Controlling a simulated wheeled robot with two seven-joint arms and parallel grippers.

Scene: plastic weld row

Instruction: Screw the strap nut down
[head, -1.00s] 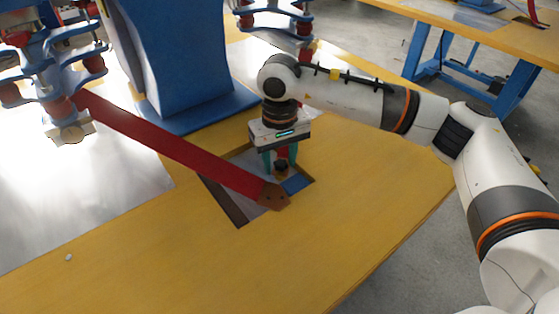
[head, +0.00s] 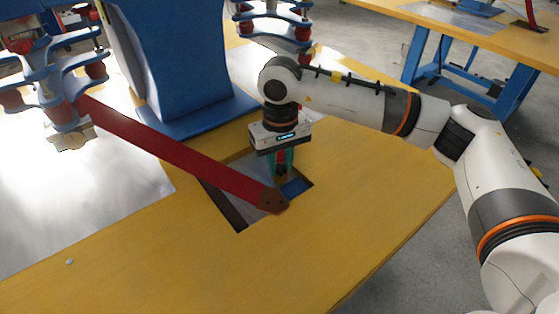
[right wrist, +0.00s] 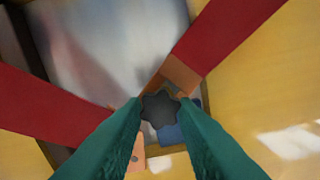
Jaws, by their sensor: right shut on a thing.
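The strap nut (right wrist: 160,110) is a dark, lobed knob between the fingertips of my right gripper (right wrist: 161,103). In the head view my right gripper (head: 281,170) points straight down over the table cutout, shut on the nut, whose dark edge shows low between the green fingers. A red strap (head: 180,150) runs from the machine at left to a brown end plate (head: 273,200) beside the nut. In the right wrist view a second red strap (right wrist: 225,35) comes from the upper right, its copper end (right wrist: 180,75) near the nut. The stud is hidden. My left gripper is out of view.
The cutout (head: 238,205) in the yellow table (head: 350,210) holds a blue block (head: 296,187) beside the nut. A blue machine column (head: 185,60) stands behind at left. A small pale disc (head: 69,262) lies front left. The front and right tabletop is clear.

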